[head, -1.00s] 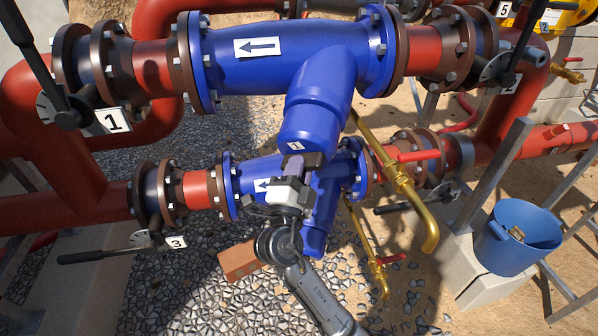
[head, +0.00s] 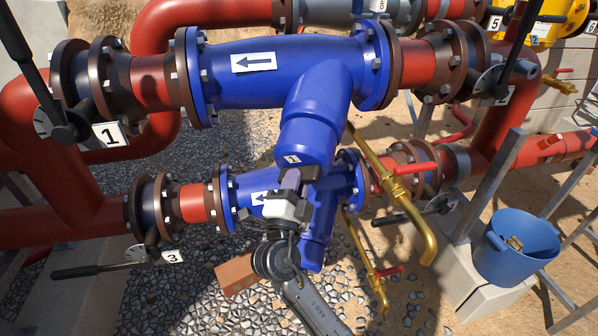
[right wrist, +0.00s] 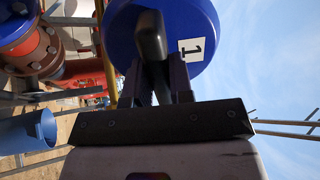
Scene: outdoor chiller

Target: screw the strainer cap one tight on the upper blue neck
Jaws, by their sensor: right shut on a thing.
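The strainer cap one (head: 306,160) is blue with a white "1" label. It sits against the lower end of the upper blue neck (head: 316,105); whether a gap is left between them I cannot tell. In the right wrist view the cap's round blue face (right wrist: 205,22) fills the top, with a dark bar handle (right wrist: 151,36) across it. My right gripper (head: 291,180) comes from below; in the right wrist view its two fingers (right wrist: 157,82) are shut on the handle. The fingers partly hide the handle. My left gripper is not in view.
The lower blue strainer (head: 330,190) lies just behind my gripper. A brass pipe (head: 410,205) runs close on the right. A blue bucket (head: 490,262) with something in it stands at right. A brick (head: 236,274) lies on the gravel. Black valve levers stick out at left.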

